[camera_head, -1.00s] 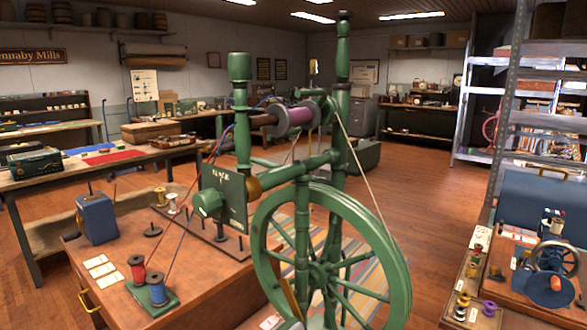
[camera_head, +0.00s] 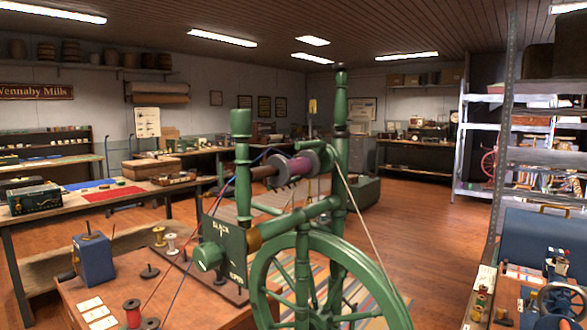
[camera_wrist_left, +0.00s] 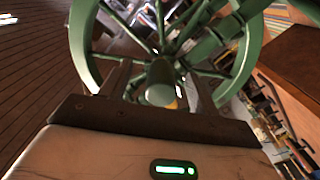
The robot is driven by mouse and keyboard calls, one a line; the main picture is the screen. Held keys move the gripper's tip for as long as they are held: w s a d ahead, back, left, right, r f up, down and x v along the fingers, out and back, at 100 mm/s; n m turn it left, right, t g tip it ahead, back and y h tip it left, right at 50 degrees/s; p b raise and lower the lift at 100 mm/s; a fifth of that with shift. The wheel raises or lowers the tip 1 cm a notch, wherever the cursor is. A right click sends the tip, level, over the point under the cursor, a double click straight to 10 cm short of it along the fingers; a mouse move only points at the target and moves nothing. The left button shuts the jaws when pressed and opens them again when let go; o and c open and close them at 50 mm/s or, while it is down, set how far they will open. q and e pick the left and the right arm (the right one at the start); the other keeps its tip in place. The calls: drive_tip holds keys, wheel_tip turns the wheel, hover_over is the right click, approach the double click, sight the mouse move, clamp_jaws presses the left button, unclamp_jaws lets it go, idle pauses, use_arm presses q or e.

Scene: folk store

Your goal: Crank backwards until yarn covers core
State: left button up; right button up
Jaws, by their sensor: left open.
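A green spinning wheel stands in the head view, its large spoked wheel (camera_head: 262,282) cut off by the bottom edge. Its bobbin (camera_head: 281,172) at the top has grey and purple parts, and a brown rod shows at its left. How far yarn covers the core is too small to tell. A dark plate with lettering carries a green knob (camera_head: 209,257). In the left wrist view the green wheel (camera_wrist_left: 240,55) fills the upper part. My left gripper (camera_wrist_left: 162,78) is open, with a green rounded handle end (camera_wrist_left: 160,93) between its fingers. Contact is unclear. No gripper shows in the head view.
A wooden table (camera_head: 110,296) under the wheel's left side holds a blue box (camera_head: 93,259), spools and cards. A blue sewing machine stands at the right edge (camera_head: 553,300). A long workbench (camera_head: 60,207) is at left. Open wooden floor lies behind.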

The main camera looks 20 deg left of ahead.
use_arm(q)
drive_tip(key=v, duration=0.9)
idle(0.7)
drive_tip(key=shift+r, duration=0.15)
drive_tip(key=s+d+f+m+g+y, duration=0.1)
drive_tip(key=s+d+f+m+g, duration=0.1)
drive_tip(key=s+f, duration=0.3)
drive_tip(key=s+d+f+m+g+y, duration=0.1)
drive_tip(key=s+f+g, duration=0.4)
drive_tip(key=f, duration=0.9)
drive_tip(key=shift+s+d+f+m+y, duration=0.15)
drive_tip(key=shift+s+d+m+y, duration=0.4)
drive_tip(key=shift+m, duration=0.35)
drive_tip(key=shift+w+a, duration=0.15)
